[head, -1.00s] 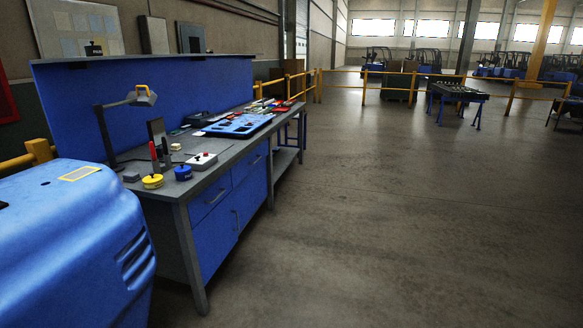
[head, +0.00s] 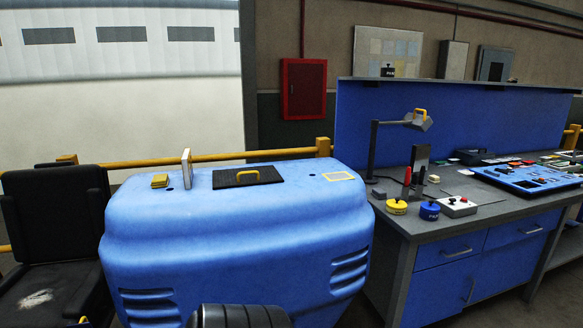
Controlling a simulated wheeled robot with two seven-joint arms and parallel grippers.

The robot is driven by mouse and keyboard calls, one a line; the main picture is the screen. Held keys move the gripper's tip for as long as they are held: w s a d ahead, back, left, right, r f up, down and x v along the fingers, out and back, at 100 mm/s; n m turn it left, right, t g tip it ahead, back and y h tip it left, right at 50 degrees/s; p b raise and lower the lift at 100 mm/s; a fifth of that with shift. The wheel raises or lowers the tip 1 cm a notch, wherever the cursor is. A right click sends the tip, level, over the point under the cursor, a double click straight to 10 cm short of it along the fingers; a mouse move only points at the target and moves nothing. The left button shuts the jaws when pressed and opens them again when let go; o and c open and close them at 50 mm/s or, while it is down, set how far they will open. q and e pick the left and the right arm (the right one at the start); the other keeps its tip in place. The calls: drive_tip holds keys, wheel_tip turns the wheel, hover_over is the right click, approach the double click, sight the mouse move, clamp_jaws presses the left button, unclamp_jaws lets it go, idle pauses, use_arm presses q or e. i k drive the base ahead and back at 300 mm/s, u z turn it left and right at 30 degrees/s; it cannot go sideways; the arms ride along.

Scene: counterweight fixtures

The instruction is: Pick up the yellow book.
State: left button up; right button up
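A small yellow block (head: 160,181), which looks like the yellow book, lies flat on the top left of the blue machine body (head: 240,225). It looks like a short stack or a thick closed book; its cover is too small to read. A thin pale upright slab (head: 187,168) stands just right of it.
A dark plate with a yellow handle (head: 247,178) and a yellow square outline (head: 338,176) are on the machine top. A black seat (head: 58,245) stands left. A workbench (head: 465,223) with a lamp (head: 420,120) stands right. A yellow rail (head: 230,154) runs behind.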

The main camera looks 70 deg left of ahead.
sight(187, 163)
drive_tip(key=u, duration=2.4)
drive_tip(key=i, duration=0.45)
